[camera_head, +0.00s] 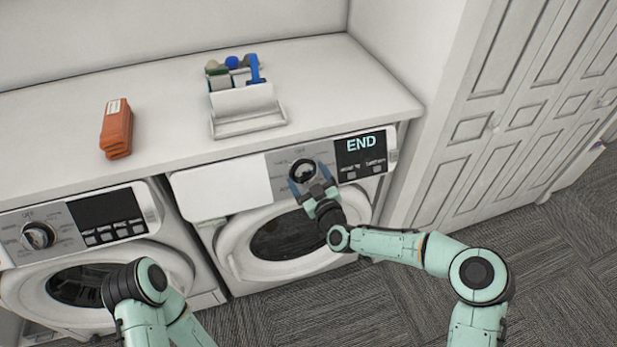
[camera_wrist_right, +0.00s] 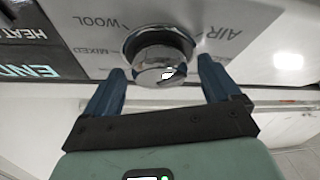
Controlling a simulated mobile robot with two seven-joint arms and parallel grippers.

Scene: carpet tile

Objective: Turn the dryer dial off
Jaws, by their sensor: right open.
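The dryer dial (camera_head: 303,170) is a round chrome knob on the control panel of the right-hand machine (camera_head: 287,230). In the right wrist view the dial (camera_wrist_right: 160,52) sits ahead of and between the two blue fingers, with WOOL, MIXED and AIR printed around it. My right gripper (camera_head: 311,183) is open at the dial; its fingers (camera_wrist_right: 160,82) stand on either side, with a visible gap. The dial's pointer setting cannot be read. The display (camera_head: 361,144) reads END. My left arm (camera_head: 140,285) shows at the lower left, but its gripper is not visible.
A second machine (camera_head: 90,255) with its own dial (camera_head: 38,236) stands to the left. On the white countertop (camera_head: 340,85) lie orange-brown blocks (camera_head: 117,130) and a white caddy (camera_head: 247,122) with bottles and brushes. White cabinet doors (camera_head: 500,120) stand at right; grey carpet (camera_head: 400,300) is clear.

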